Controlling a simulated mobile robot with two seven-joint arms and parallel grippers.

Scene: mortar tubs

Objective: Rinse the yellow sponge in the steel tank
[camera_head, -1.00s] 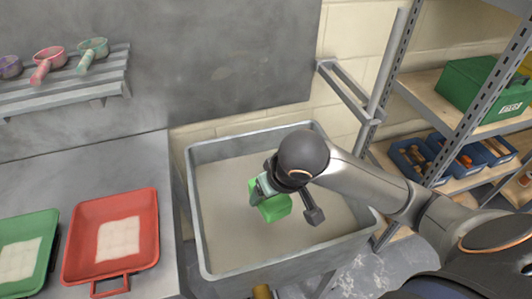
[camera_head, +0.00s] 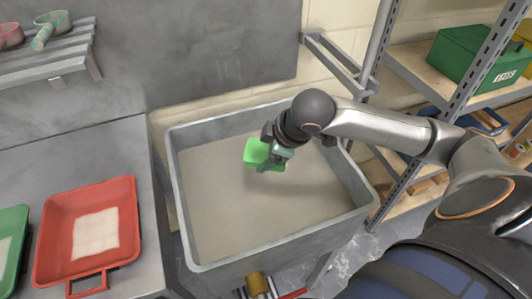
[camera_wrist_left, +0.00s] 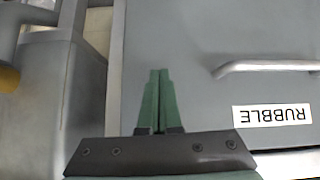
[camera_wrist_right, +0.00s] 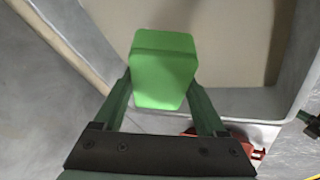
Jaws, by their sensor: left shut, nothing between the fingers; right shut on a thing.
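The sponge in view is a green block (camera_head: 257,152), not yellow. It is held over or inside the steel tank (camera_head: 248,248), towards the back; its height above the grey-beige surface inside cannot be told. My right gripper (camera_head: 274,156) is shut on the green sponge, which also shows between the fingers in the right wrist view (camera_wrist_right: 164,68). My left gripper (camera_wrist_left: 159,72) is shut and empty in the left wrist view, in front of a grey panel labelled RUBBLE. It is outside the head view. No yellow sponge is visible.
A red tray (camera_head: 128,235) with a pale square and a green tray (camera_head: 12,222) sit on the grey bench left of the tank. A wall rack (camera_head: 55,65) holds scoops. Shelving with a green box (camera_head: 470,55) stands at right. A metal rail (camera_head: 335,62) is behind the tank.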

